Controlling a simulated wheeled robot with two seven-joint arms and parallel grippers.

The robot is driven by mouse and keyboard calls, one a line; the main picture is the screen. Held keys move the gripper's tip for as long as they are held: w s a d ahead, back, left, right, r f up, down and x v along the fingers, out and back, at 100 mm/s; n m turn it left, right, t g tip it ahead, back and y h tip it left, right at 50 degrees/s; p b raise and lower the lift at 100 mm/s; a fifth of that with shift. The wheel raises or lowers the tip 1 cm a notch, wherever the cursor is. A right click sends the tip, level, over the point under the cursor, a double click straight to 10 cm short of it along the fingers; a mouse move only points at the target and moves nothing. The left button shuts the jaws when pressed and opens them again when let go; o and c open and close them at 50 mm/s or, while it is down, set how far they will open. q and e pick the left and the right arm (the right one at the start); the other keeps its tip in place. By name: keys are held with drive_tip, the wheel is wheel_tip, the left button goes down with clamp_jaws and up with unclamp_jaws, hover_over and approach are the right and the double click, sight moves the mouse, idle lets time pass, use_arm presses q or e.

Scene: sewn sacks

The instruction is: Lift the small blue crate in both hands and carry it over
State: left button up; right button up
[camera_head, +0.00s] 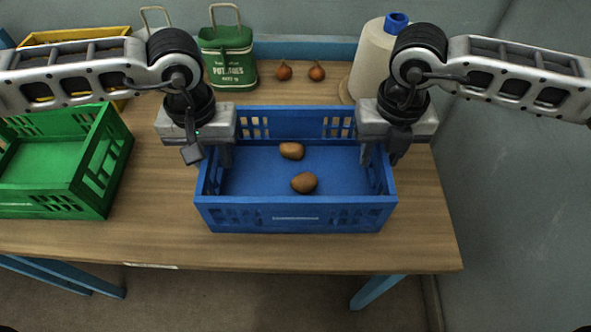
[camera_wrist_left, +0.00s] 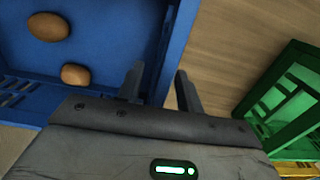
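The small blue crate (camera_head: 295,218) sits on the wooden table with two brown potatoes (camera_head: 304,182) in it. My left gripper (camera_head: 216,155) is at the crate's left end wall. In the left wrist view its two fingers (camera_wrist_left: 160,86) are apart, one inside the crate and one outside, with the blue wall (camera_wrist_left: 170,50) between them. My right gripper (camera_head: 376,152) is at the right end wall. One of its fingers shows inside the crate, a little apart from the wall; its outer finger is hidden.
A green crate (camera_head: 62,198) stands to the left, with a yellow crate (camera_head: 75,36) behind it. Bare tabletop lies between the crates.

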use_arm(q)
drive_tip(key=shift+f, duration=0.55)
use_arm(e)
drive_tip(key=shift+f, duration=0.55)
use_arm(q)
clamp_jaws()
use_arm(e)
clamp_jaws()
use_arm(q)
drive_tip(key=shift+r, duration=0.1)
use_arm(e)
drive_tip(key=shift+r, duration=0.1)
